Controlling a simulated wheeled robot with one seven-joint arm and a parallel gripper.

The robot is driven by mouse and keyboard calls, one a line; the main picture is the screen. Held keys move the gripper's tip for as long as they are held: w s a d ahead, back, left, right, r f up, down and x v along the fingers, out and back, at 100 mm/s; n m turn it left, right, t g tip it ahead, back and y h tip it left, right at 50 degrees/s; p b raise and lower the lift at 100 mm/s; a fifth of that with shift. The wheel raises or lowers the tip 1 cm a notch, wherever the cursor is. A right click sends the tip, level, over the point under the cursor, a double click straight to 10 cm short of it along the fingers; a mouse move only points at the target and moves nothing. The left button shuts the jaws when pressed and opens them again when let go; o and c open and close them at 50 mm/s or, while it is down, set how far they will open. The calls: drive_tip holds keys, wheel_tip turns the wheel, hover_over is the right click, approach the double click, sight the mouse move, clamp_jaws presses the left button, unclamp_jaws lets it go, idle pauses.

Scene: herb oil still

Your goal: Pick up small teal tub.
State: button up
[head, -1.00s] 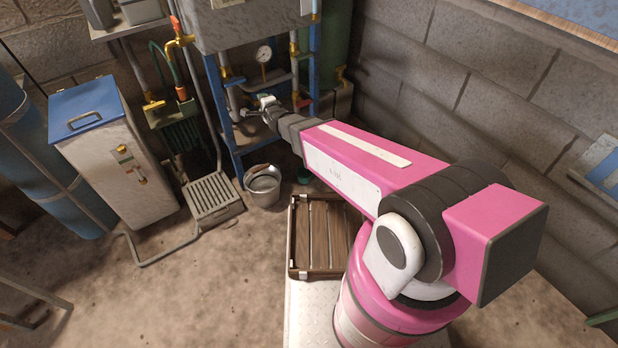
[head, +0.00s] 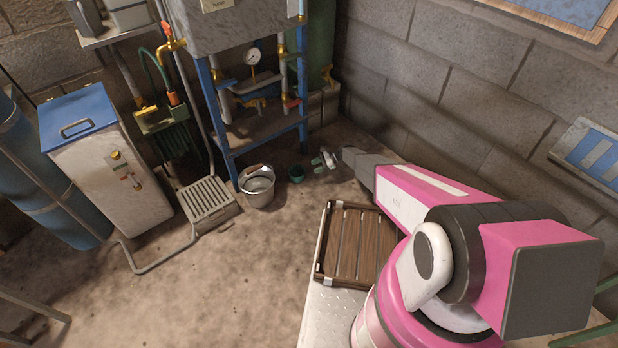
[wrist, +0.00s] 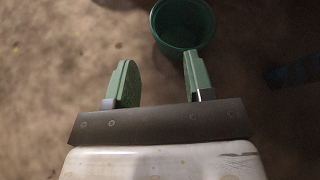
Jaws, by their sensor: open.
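The small teal tub (head: 297,173) stands upright on the floor, just right of the metal bucket, in the head view. In the wrist view the tub (wrist: 183,25) is at the top, slightly right of centre, its open round mouth facing me and its upper edge cut off. My gripper (head: 318,163) is just right of the tub in the head view. In the wrist view my gripper (wrist: 157,80) has its two green fingers apart with nothing between them. The tub lies beyond the fingertips, nearer the right finger. I cannot tell whether that finger touches it.
The metal bucket (head: 257,186) stands close left of the tub. The blue-framed still stand (head: 222,130) rises behind them. A wooden slatted crate (head: 352,245) sits on my base at the front. A drain grate (head: 208,203) lies further left. The floor in front is clear.

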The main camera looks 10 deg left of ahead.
sight(302, 177)
drive_tip(key=shift+y, duration=0.4)
drive_tip(key=x, duration=0.6)
drive_tip(key=f+x, duration=0.1)
drive_tip(key=x, duration=0.2)
drive_tip(key=shift+s+f, duration=0.1)
drive_tip(key=shift+s, duration=0.15)
clamp_jaws()
